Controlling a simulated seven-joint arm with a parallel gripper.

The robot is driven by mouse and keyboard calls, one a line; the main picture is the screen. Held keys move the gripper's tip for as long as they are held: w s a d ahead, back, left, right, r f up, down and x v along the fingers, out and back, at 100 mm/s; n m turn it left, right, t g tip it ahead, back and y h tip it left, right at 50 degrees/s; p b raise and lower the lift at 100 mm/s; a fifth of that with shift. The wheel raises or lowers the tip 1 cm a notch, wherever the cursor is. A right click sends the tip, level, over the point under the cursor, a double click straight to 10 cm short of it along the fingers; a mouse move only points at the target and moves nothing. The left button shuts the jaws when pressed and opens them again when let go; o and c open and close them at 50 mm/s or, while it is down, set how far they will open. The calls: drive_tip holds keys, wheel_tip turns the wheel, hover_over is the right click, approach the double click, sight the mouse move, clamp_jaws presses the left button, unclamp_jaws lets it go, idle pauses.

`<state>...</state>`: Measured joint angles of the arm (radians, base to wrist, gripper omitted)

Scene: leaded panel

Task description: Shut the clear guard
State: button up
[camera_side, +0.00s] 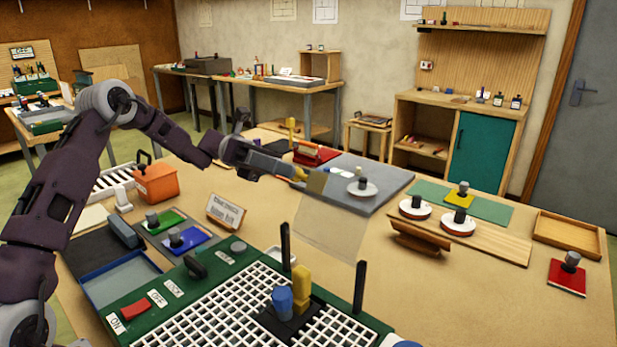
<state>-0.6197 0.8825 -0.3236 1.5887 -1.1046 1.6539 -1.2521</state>
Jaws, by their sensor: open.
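The clear guard (328,232) is a see-through sheet standing raised and tilted behind the green machine (150,303) with its white grid top. Two black posts (285,243) rise near the sheet, one on each side. A small tan piece (317,183) shows at the sheet's upper edge. My gripper (301,174) is open, with yellowish fingertips close beside that tan piece. I cannot tell whether they touch. A blue knob (282,301) and a yellow handle (301,284) stand on a dark block on the grid.
The machine has a red switch (133,308) and a black knob (195,267). A small sign (226,212), an orange box (156,184) and coloured pads lie to the left. A grey board (390,180) lies behind my gripper.

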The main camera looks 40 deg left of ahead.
sight(301, 175)
drive_tip(key=shift+d, duration=2)
clamp_jaws()
